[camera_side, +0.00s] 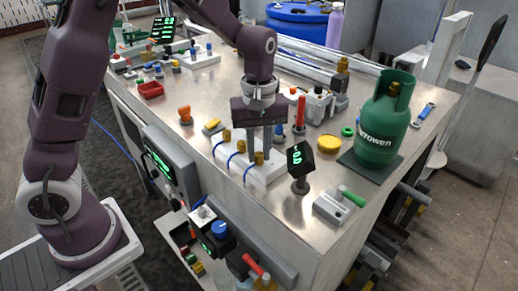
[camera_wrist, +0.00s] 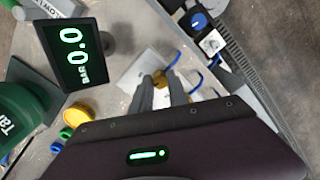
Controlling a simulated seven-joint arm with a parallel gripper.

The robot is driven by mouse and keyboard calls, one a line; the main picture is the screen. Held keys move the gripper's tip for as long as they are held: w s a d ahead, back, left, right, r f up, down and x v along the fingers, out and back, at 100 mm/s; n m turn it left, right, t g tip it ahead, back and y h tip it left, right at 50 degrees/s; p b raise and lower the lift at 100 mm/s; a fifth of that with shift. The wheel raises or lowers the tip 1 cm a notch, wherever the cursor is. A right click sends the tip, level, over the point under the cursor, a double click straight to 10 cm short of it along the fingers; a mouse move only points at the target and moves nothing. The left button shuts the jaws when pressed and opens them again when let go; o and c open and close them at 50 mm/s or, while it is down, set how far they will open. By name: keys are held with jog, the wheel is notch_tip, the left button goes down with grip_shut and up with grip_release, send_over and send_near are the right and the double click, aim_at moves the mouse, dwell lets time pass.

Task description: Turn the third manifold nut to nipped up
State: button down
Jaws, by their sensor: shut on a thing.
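The manifold is a pale block (camera_side: 265,174) on the bench with a row of brass nuts and blue hoses along its front side. My gripper (camera_side: 260,150) points down over the end of the row nearest the small display. Its fingers are shut on the brass end nut (camera_side: 259,158), which also shows between the fingertips in the wrist view (camera_wrist: 160,78). Two other brass nuts, a middle one (camera_side: 241,146) and a far one (camera_side: 227,136), stand to the left. The fingers partly hide the held nut, and its turn angle cannot be read.
A small display (camera_wrist: 72,55) close to the gripper reads 0.0 BAR. A green gas bottle (camera_side: 378,125) stands at the right on a dark mat. A yellow disc (camera_side: 329,143), a red-orange cylinder (camera_side: 300,112) and a green-handled valve (camera_side: 340,203) are nearby. The bench's front edge is close.

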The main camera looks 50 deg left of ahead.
aim_at(259, 154)
jog(key=m, duration=1.3)
jog(key=shift+m, duration=0.3)
dwell(0.5)
jog(key=c, duration=1.3)
grip_release()
jog(key=shift+r, duration=0.1)
notch_tip(259, 154, up, 7)
jog(key=s+r+t, duration=0.3)
jog(key=s+r, duration=0.4)
jog(key=s, duration=0.3)
jog(key=s+t, duration=0.1)
jog(key=s, duration=0.3)
jog(key=s+a+n, duration=0.1)
jog(key=s, duration=0.3)
jog(key=s+n+t, duration=0.1)
jog(key=s, duration=0.3)
jog(key=shift+s+a+f+t, duration=0.25)
jog(key=shift+s+t, duration=0.05)
jog(key=shift+s, duration=0.1)
